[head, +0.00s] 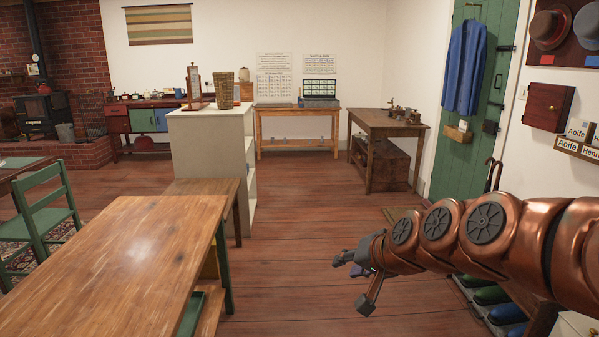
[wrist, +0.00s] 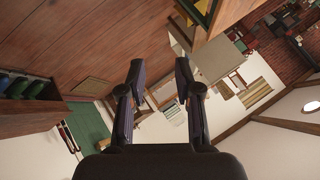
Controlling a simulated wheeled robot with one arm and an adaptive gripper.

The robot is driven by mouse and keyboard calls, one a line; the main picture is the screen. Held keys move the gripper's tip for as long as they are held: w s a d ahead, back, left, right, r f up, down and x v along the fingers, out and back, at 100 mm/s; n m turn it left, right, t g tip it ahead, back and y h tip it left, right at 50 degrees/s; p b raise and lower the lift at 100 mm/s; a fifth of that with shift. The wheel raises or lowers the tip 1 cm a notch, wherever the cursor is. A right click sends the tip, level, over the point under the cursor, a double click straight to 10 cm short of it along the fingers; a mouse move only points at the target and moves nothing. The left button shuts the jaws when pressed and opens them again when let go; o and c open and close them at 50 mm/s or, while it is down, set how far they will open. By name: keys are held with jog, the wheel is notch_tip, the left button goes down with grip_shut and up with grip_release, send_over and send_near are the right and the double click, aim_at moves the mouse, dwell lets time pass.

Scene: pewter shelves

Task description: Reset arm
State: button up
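My copper arm (head: 470,235) reaches in from the right side of the head view, stretched out over the floor. My gripper (head: 352,280) is at its left end, in the air right of the long wooden table. In the wrist view my gripper (wrist: 158,75) shows two dark fingers spread well apart, with nothing between them. The wrist view is strongly tilted, with floor at the upper left and white wall below.
The long wooden table (head: 120,260) fills the lower left, with a green chair (head: 45,215) beside it. A white shelf unit (head: 215,150) stands beyond. Boots on a tray (head: 490,295) lie below my arm. Open floor (head: 300,210) spans the middle.

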jog(key=s+d+f+n+g+h, duration=0.1)
jog(key=s+d+f+g+h, duration=0.2)
jog(key=s, duration=0.8)
jog(key=s+d+f+n+g, duration=0.15)
jog(key=s+f+g, duration=0.3)
jog(key=s, duration=0.75)
jog(key=s+d+f+n+g+h, duration=0.1)
jog(key=s+d+f+g+h, duration=0.25)
jog(key=s, duration=0.75)
notch_tip(320, 180, up, 16)
jog(key=t+y+p, duration=0.1)
jog(key=y+p, duration=0.1)
jog(key=p, duration=1.4)
jog(key=shift+f, duration=0.2)
jog(key=shift+w, duration=0.1)
